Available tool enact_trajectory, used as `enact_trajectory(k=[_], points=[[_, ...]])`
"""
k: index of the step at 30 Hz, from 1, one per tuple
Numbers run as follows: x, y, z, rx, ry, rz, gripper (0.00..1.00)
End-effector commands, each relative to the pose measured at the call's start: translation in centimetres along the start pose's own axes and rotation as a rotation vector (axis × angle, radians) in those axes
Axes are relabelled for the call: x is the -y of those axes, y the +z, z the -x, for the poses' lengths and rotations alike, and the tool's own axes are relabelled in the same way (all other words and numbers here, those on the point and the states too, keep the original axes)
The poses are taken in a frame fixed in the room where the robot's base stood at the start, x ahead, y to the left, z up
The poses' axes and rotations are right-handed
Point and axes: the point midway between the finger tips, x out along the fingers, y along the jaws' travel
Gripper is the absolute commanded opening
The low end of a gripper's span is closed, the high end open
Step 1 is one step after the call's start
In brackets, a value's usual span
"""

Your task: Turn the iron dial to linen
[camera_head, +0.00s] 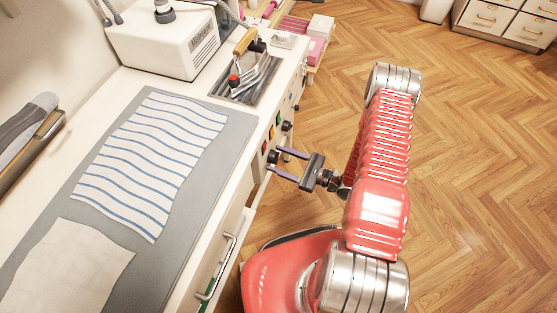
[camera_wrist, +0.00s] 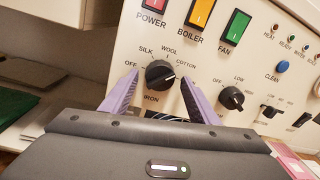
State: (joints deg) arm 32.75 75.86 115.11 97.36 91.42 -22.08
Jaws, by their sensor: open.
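The iron dial (camera_wrist: 158,73) is a round black knob on the cream control panel in the wrist view, with IRON printed below it. OFF, SILK, WOOL and COTTON show around it; no LINEN label is visible, and my right finger covers part of the panel on that side. The dial's white mark seems to point right, below COTTON. My gripper (camera_head: 275,160) is at the panel on the table's front side. In the wrist view my gripper (camera_wrist: 158,79) is open, its purple fingers on either side of the dial; contact is unclear.
A second black knob (camera_wrist: 231,98) sits right of the dial. Red, orange and green (camera_wrist: 234,27) switches are above. The iron (camera_head: 248,70) rests on its stand on the table. Striped cloth (camera_head: 150,155) lies on a grey mat. Open wooden floor (camera_head: 470,180) lies to the right.

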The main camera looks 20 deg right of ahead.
Motion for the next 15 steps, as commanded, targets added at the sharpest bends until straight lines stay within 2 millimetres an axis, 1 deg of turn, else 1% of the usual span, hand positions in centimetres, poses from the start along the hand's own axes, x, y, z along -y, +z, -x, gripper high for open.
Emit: enact_trajectory(k=[1,2,15], points=[[0.01,0.00,0.01,0.000,0.000,0.000,0.53],[0.00,0.00,0.01,0.000,0.000,0.000,0.51],[0.06,0.00,0.02,0.000,-0.001,0.001,0.20]])
